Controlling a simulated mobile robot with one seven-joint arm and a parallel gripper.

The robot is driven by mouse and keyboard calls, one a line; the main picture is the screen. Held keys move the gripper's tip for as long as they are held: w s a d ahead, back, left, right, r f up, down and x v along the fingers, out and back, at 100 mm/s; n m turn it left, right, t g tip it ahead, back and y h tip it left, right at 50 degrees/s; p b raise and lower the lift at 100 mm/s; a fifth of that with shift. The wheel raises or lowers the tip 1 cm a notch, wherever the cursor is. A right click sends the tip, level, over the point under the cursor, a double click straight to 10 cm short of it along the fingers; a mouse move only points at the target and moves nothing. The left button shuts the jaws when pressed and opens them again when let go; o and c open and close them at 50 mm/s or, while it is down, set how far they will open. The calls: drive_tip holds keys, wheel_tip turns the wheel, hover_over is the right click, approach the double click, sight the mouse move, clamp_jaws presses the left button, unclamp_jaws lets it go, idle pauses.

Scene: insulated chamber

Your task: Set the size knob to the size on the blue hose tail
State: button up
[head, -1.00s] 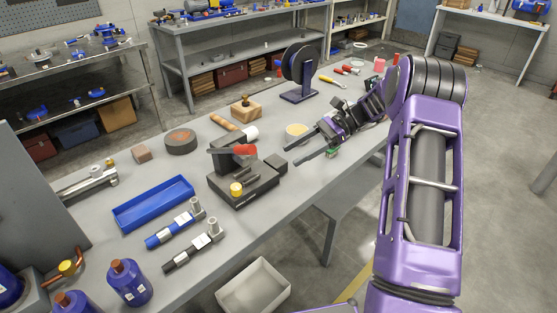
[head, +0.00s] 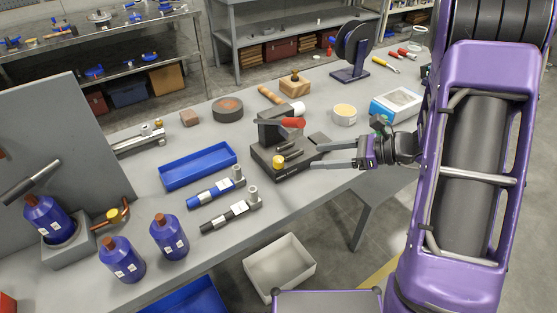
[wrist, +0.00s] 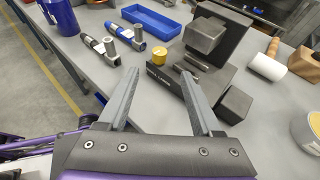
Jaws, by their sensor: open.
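The black crimping machine (head: 262,158) stands on the grey bench, with a red-ended part on top. Its yellow round knob (head: 279,161) is at the front left; it also shows in the wrist view (wrist: 159,56). Any marks on the knob are too small to read. The blue hose tail (head: 208,193) lies left of the machine, with a white label and metal fitting; it also shows in the wrist view (wrist: 122,35). Its label is unreadable. My gripper (head: 313,157) is open and empty, right of the machine, fingers pointing toward the knob but apart from it.
A black hose tail (head: 222,218) lies in front of the blue one. A blue tray (head: 165,180) is behind them. Blue bottles (head: 170,238) stand at the left front. A white-and-blue box (head: 395,104) and a yellow-topped tin (head: 345,115) are behind my gripper.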

sight(281, 160)
drive_tip(key=x, duration=1.2)
drive_tip(key=shift+a, duration=0.35)
drive_tip(key=shift+w, duration=0.1)
clamp_jaws()
